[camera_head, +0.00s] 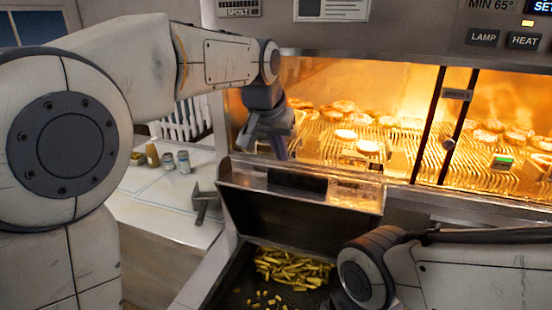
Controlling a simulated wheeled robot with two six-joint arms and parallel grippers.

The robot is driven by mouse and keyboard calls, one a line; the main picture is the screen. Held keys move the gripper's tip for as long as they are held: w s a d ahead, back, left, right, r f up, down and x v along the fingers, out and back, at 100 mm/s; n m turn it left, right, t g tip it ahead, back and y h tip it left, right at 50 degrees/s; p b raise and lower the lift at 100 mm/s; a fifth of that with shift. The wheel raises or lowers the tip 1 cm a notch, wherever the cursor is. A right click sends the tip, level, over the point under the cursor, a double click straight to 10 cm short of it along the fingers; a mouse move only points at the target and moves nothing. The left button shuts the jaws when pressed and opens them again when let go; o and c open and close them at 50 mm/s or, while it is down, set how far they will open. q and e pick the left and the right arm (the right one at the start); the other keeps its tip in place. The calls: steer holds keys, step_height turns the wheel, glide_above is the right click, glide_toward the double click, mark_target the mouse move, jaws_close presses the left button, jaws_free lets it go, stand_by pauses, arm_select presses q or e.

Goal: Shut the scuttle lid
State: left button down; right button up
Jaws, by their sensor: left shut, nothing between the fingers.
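The scuttle (222,268) is a dark metal bin at the bottom middle, with yellow fries (290,268) inside. Its metal lid (345,196) stands raised at the back of the opening, below the heated cabinet's glass. My left gripper (280,150) is shut and empty. It points down just above the lid's upper edge, towards its left part; I cannot tell whether it touches. My right arm comes in from the right and covers the scuttle's right side. Its gripper does not show.
The lit cabinet (398,182) behind holds several browned pieces on wire racks. A pale counter (160,205) at left carries small jars (184,162) and a grey metal bracket (204,200) near the scuttle. My right arm crowds the space at lower right.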

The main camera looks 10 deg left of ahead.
arm_select(q)
steer(key=shift+n+t, duration=0.3)
steer(key=w+a+r, duration=0.2)
steer(key=w, duration=0.1)
steer(key=shift+w+a+r, duration=0.2)
steer(key=shift+w+a, duration=0.2)
steer(key=shift+w, duration=0.15)
steer(key=p+x, duration=0.2)
steer(key=x, duration=0.7)
steer(key=shift+w+a+p, duration=0.1)
steer(key=shift+w+p, duration=0.05)
steer(key=shift+p, duration=0.25)
steer(key=shift+s, duration=0.3)
steer(key=shift+s+a+r+p, duration=0.1)
steer(key=shift+s+p, duration=0.15)
steer(key=shift+s, duration=0.35)
steer(key=shift+s+a+r+p, duration=0.1)
steer(key=shift+s+a+p, duration=0.1)
steer(key=shift+s, duration=0.35)
steer(key=shift+s+f, duration=0.2)
steer(key=shift+s, duration=0.2)
